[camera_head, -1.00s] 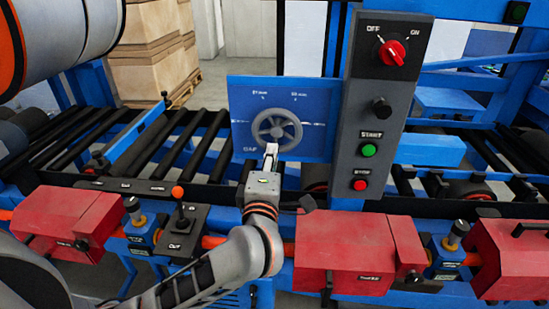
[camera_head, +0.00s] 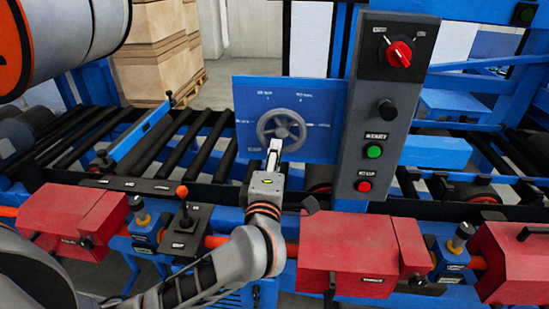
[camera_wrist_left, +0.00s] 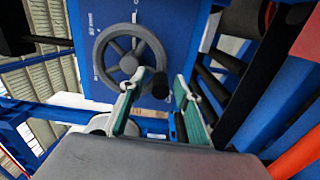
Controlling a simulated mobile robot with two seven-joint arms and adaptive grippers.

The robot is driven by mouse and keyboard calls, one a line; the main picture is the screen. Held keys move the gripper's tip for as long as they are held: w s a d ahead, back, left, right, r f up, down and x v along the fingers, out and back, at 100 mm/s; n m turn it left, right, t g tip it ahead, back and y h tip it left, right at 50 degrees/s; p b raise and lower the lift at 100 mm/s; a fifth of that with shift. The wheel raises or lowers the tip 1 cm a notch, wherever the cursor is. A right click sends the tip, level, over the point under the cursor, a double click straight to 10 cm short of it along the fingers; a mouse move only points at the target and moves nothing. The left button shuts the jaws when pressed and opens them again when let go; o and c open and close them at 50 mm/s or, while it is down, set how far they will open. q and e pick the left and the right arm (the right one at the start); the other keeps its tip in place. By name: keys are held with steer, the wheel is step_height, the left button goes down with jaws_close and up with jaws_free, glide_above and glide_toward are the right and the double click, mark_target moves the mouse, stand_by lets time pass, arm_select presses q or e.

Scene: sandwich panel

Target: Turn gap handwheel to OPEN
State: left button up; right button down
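The grey spoked gap handwheel (camera_head: 281,128) is on a blue panel (camera_head: 318,150) in the head view. It also fills the upper middle of the left wrist view (camera_wrist_left: 104,58), with a dark crank knob (camera_wrist_left: 160,87) at its lower right rim. My left gripper (camera_head: 274,146) is at the wheel's lower edge. In the wrist view its two green-padded fingers (camera_wrist_left: 159,82) are apart, with the knob between their tips and space visible on both sides. Panel lettering is too blurred to read surely. My right gripper is not in view.
Right of the panel stands a grey control box (camera_head: 383,110) with a red rotary switch (camera_head: 399,53), a green button (camera_head: 374,151) and a red button (camera_head: 364,186). Red housings (camera_head: 347,250) and a black-based lever (camera_head: 183,220) line the front. Rollers (camera_head: 185,145) lie behind.

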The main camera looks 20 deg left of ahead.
arm_select(q)
steer(key=v, duration=1.2)
